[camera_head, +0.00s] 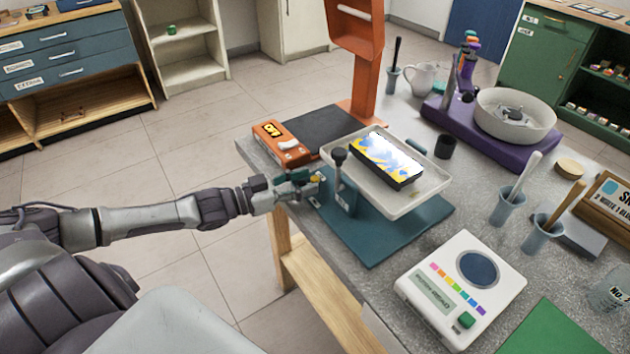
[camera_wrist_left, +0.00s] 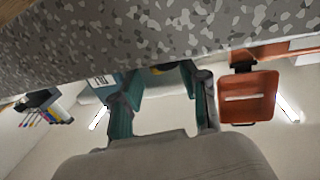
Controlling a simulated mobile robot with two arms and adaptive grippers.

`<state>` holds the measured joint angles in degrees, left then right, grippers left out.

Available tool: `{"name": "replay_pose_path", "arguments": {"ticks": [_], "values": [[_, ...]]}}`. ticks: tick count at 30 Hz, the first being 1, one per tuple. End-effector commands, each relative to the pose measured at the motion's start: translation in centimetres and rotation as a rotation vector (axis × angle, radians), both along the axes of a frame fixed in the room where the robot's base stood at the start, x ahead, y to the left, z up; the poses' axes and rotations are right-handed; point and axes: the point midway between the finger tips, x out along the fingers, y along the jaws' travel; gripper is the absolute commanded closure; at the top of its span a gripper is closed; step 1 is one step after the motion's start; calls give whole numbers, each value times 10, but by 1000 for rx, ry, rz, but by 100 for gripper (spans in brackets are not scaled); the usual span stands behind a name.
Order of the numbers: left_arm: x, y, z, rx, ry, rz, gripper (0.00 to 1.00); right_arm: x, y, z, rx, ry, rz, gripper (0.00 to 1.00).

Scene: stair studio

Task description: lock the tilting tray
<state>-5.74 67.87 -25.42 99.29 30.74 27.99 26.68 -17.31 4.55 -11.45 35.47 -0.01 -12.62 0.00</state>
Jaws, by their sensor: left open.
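The tilting tray (camera_head: 408,205) is a shallow cream tray on a teal base plate (camera_head: 385,248) near the table's left edge. It looks slightly tilted, though I cannot tell how far. A box with a bright yellow, white and blue top (camera_head: 390,156) lies on it. A lever with a black knob (camera_head: 339,154) stands upright at the tray's near left side, above a teal block (camera_head: 343,198). My left gripper (camera_head: 312,180) is open just left of the lever and block; contact is unclear. Its fingers also show in the left wrist view (camera_wrist_left: 160,80). My right gripper is out of view.
A white scale-like device (camera_head: 460,285) sits at the front. A purple base with a round bowl (camera_head: 515,118) is at the right.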

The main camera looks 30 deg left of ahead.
Motion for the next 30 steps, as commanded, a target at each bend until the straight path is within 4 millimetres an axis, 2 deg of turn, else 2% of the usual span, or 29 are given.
{"name": "replay_pose_path", "arguments": {"ticks": [6, 18, 19, 27, 30], "values": [[20, -13, 1, -2, -3, 1, 56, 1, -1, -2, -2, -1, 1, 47], [25, -17, 0, -1, 1, 0, 56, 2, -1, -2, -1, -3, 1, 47], [25, -17, 0, -1, 1, 0, 57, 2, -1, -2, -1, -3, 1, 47], [25, -16, 0, 0, 0, 0, 100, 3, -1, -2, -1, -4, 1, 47], [25, -16, 0, 0, 0, 0, 100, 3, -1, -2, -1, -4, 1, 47]]}}
